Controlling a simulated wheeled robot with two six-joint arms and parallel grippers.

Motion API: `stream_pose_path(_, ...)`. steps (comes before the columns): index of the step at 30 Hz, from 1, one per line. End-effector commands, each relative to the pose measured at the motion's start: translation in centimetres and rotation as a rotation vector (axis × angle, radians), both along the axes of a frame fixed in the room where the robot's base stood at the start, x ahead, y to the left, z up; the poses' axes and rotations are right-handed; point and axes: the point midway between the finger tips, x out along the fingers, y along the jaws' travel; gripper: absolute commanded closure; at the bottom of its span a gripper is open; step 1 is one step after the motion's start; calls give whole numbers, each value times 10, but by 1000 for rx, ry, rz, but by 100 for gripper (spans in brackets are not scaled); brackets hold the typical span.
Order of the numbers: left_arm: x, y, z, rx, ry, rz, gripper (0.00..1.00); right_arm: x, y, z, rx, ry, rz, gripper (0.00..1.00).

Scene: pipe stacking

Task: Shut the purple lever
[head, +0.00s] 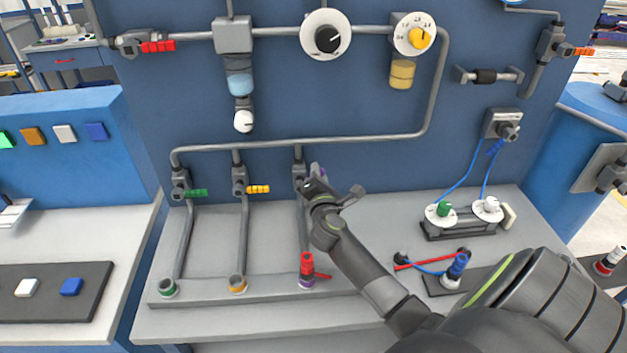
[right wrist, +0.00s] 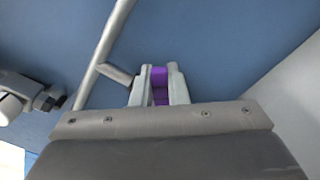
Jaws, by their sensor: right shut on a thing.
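The purple lever (right wrist: 159,76) shows between the two fingers of my right gripper (right wrist: 158,88) in the right wrist view. The right gripper is shut on it. In the head view my right gripper (head: 313,178) is at the third valve (head: 299,183), at the top of the rightmost of three vertical pipes, and its fingers and wrist hide most of the lever. The lever's exact angle is hard to tell. My left gripper is not in view.
To the left are a green lever (head: 196,193) and a yellow lever (head: 258,189) on matching valves, both lying sideways. A red fitting (head: 306,263) stands above the purple-ringed socket (head: 306,283). Gauges and pipes sit on the blue panel (head: 370,90).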

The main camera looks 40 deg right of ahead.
Motion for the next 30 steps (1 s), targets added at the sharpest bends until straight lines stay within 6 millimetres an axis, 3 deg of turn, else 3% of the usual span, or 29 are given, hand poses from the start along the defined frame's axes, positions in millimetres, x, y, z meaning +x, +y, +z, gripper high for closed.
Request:
stream_pose_path(1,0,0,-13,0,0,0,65,-1,-2,-9,38,-24,0,100)
stream_pose_path(15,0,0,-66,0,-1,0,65,-5,-7,-32,396,-242,-1,100)
stream_pose_path(30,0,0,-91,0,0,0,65,-4,-7,-43,586,-356,-2,100)
